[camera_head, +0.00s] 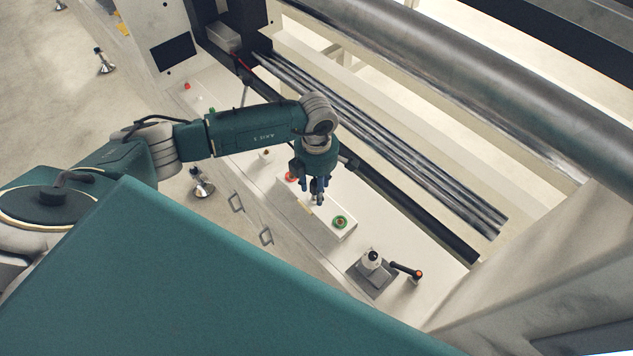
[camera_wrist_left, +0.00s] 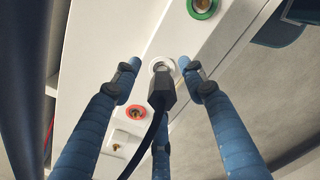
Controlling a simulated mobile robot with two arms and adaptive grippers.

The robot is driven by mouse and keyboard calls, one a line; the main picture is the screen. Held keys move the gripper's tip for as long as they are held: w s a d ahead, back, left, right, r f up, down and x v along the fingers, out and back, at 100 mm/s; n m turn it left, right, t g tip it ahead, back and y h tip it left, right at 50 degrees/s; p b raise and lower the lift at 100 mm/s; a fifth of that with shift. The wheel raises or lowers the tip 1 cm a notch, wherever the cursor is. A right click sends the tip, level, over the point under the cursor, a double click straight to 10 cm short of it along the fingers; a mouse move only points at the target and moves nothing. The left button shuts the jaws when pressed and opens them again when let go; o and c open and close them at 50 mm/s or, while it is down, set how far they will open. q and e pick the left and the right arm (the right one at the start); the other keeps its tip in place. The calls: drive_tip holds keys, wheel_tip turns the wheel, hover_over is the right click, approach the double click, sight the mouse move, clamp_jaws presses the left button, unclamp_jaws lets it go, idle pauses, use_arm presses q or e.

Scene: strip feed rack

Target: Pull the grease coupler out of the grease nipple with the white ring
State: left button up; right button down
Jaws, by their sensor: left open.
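The grease coupler (camera_wrist_left: 162,92) is a dark hexagonal body with a black hose trailing down from it in the left wrist view. Its tip meets the nipple inside the white ring (camera_wrist_left: 161,62) on a pale block. My left gripper (camera_wrist_left: 158,80) is open, with blue fingers on both sides of the coupler and a third finger below, partly behind the hose. I see gaps between the side fingertips and the coupler. In the head view my left gripper (camera_head: 318,196) points down over the pale block (camera_head: 325,228) and hides most of the coupler. My right gripper is not in view.
A green-ringed nipple (camera_head: 339,222) and a red-ringed nipple (camera_head: 291,177) flank the white one. Long metal bars (camera_head: 400,150) run behind the bench.

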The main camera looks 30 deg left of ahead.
use_arm(q)
clamp_jaws()
drive_tip(key=c, duration=0.9)
unclamp_jaws()
clamp_jaws()
drive_tip(key=shift+r, duration=0.1)
drive_tip(key=shift+r, duration=0.15)
drive_tip(key=shift+r+p, duration=0.7)
drive_tip(key=shift+r, duration=0.3)
